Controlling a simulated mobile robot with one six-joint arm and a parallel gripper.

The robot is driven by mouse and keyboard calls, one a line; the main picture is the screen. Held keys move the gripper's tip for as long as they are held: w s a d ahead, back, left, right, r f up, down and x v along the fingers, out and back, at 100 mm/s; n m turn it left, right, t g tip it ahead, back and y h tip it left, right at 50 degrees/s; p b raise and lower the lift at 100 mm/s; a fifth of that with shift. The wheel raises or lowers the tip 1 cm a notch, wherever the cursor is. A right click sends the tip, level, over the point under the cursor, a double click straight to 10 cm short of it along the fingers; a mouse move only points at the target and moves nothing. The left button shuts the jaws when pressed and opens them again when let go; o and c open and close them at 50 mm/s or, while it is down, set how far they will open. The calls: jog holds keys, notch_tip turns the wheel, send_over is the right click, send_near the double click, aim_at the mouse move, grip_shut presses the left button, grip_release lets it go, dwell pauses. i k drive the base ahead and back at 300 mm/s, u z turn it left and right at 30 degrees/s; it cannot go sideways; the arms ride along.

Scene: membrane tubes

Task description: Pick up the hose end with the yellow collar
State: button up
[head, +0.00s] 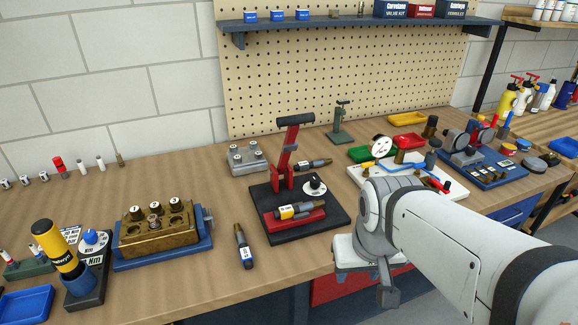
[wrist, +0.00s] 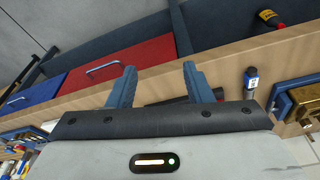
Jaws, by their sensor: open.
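In the head view my wrist is to the right of the holder, over the bench's front edge; the fingertips are not clear there.
A blue-collared hose end (head: 243,246) lies left of the base plate; it also shows in the wrist view (wrist: 250,80). A red lever press (head: 288,160) stands behind the holder. A brass block (head: 157,232) is left, a white gauge board (head: 405,174) right.

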aim_at(283, 212)
jog(key=u, duration=2.5)
jog(key=k, duration=1.15)
jog(key=z, duration=1.3)
jog(key=i, duration=0.95)
jog(key=z, duration=0.05)
